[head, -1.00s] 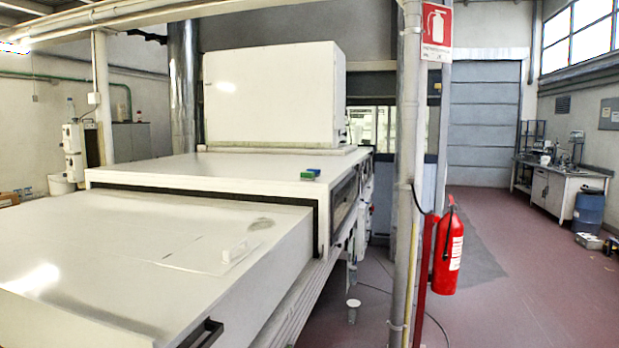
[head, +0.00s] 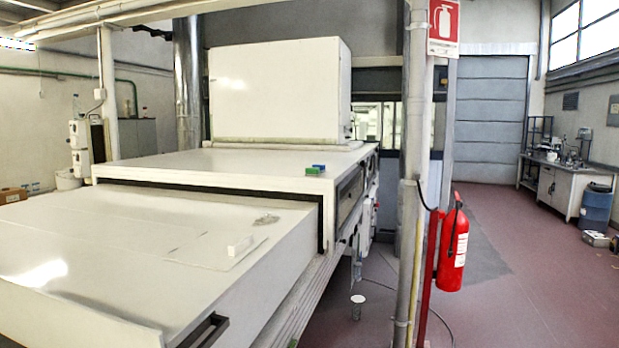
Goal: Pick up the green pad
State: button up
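The green pad (head: 312,171) is a small green block on the front right corner of the white machine's upper top (head: 220,165). A small blue piece (head: 319,166) sits right behind it; I cannot tell whether the two touch or are one object. My gripper is not in view.
A grey post (head: 412,190) and a red fire extinguisher (head: 453,248) stand to the right. The red floor (head: 510,290) at right is largely open.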

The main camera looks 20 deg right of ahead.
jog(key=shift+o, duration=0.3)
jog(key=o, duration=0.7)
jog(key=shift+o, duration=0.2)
